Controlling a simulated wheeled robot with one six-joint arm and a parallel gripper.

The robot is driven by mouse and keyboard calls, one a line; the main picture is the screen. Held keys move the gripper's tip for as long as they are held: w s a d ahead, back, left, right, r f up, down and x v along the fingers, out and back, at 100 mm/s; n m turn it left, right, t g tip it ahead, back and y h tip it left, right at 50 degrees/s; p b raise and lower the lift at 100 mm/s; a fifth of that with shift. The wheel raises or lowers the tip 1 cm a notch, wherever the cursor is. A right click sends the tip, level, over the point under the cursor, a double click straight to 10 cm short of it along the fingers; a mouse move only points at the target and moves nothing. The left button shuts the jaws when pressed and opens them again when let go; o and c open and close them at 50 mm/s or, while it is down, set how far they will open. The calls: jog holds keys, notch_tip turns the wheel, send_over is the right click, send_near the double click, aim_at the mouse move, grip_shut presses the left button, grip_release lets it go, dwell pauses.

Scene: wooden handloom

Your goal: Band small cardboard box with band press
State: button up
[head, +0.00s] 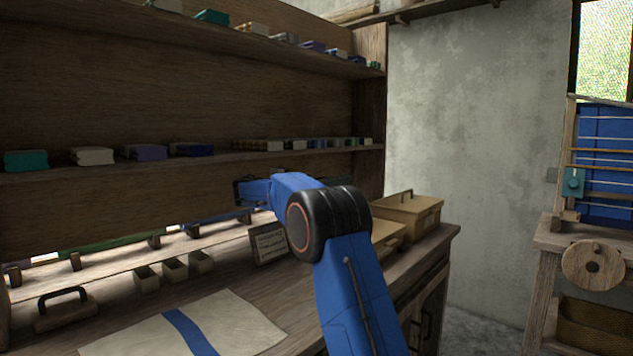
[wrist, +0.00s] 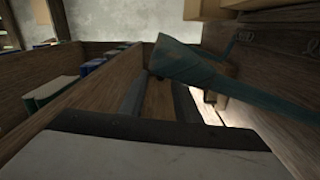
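My gripper (head: 243,192) is at the end of my blue arm, in front of the wooden shelving and below its lower long shelf. In the wrist view, its two dark fingers (wrist: 160,95) stand apart with bare wood showing between them. It looks open and empty. A teal bar (wrist: 215,78) crosses close by, right of the fingers; I cannot tell whether it belongs to the band press. Tan boxes, one with a handle (head: 407,212), stand on the right end of the counter. I cannot tell whether one is the small cardboard box. No band press is clearly recognisable.
Wooden shelves (head: 250,158) hold several small coloured bundles. The counter carries a cloth with a blue stripe (head: 190,330), a handled wooden block (head: 65,310), small open bins (head: 175,270) and a small sign (head: 269,243). A loom (head: 603,165) stands right. Wooden walls flank the gripper closely.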

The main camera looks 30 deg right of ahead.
jog(key=x, duration=0.8)
jog(key=shift+c, duration=0.3)
jog(key=shift+s, duration=0.1)
grip_shut()
